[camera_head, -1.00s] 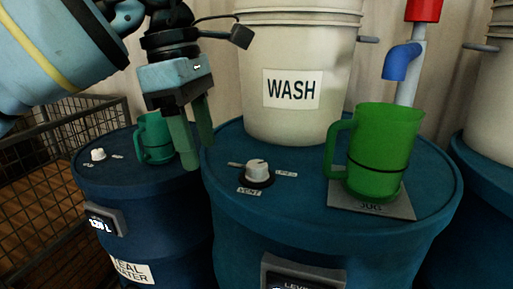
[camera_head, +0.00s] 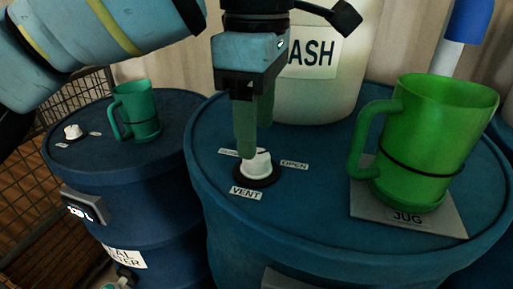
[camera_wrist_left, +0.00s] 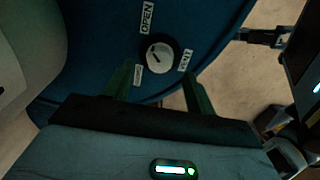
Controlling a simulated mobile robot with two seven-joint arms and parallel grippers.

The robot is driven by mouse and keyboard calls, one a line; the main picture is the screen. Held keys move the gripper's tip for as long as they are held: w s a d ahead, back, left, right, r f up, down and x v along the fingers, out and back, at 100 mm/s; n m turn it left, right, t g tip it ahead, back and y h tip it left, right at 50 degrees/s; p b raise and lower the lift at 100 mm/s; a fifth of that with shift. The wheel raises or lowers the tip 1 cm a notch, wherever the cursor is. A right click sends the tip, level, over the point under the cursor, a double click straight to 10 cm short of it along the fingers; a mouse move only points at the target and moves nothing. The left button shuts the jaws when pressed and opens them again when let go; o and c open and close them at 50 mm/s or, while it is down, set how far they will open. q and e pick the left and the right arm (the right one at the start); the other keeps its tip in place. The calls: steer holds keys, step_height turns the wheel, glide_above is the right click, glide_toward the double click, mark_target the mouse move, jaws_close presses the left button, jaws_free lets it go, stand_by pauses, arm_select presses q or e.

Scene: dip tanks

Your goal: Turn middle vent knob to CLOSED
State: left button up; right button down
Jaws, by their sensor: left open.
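The middle vent knob (camera_head: 257,163) is a white knob on a dark round base, on the middle blue drum's lid. An OPEN label (camera_head: 294,165) lies to its right, a VENT label (camera_head: 246,193) in front, and a partly hidden label behind left. In the wrist view the knob (camera_wrist_left: 160,54) has a dark pointer mark; its exact setting is hard to read. My left gripper (camera_head: 254,146) is open, its green fingers pointing down just above and behind the knob. In the wrist view the knob appears between and beyond the fingertips (camera_wrist_left: 158,72). Contact cannot be told. My right gripper is out of view.
A green jug (camera_head: 428,145) stands on a JUG plate (camera_head: 447,215) to the right. The WASH bucket (camera_head: 325,95) stands behind the knob. A left blue drum (camera_head: 150,180) carries another knob (camera_head: 72,131) and a teal jug (camera_head: 137,110).

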mark_target(256, 162)
arm_select(q)
steer(key=shift+f, duration=2.1)
steer(key=c, duration=1)
